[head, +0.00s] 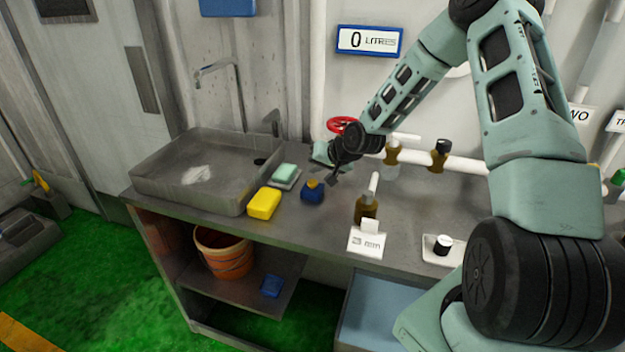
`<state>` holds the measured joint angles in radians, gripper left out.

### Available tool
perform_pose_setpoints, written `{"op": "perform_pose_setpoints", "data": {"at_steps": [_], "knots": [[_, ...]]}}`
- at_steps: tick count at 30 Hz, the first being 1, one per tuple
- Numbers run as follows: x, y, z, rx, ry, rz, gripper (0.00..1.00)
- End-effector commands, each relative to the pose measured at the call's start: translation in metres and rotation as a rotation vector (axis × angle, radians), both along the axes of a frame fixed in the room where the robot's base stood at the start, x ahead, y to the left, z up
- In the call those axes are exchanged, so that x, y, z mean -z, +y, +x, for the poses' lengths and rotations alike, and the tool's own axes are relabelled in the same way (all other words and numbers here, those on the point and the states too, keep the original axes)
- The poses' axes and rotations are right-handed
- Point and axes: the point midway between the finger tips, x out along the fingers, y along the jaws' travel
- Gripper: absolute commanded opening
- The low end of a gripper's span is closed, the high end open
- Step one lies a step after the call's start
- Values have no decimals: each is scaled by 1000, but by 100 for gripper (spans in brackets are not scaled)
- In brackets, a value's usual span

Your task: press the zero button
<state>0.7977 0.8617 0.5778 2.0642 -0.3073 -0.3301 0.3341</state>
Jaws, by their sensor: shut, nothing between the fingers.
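A small blue box (312,195) with a yellow top (314,184) stands on the grey counter (320,225). Neither carries a zero label that I can read. A blue-framed display (369,41) on the wall reads "0 LITRES". My gripper (331,180) is shut and empty, just above and right of the blue box. It looks apart from the box, but the exact gap is hard to judge. The arm reaches in from the upper right.
A sink (185,205) with a tap is at left. A yellow sponge (264,203) and a green soap bar (285,172) lie near the box.

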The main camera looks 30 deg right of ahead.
Motion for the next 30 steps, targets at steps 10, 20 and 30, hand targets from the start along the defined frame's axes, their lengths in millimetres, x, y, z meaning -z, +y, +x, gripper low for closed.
{"op": "perform_pose_setpoints", "data": {"at_steps": [10,20,30], "knots": [[-37,0,0,1,0,1,0],[-38,0,0,1,0,1,0],[-38,0,0,0,0,0,0]]}}
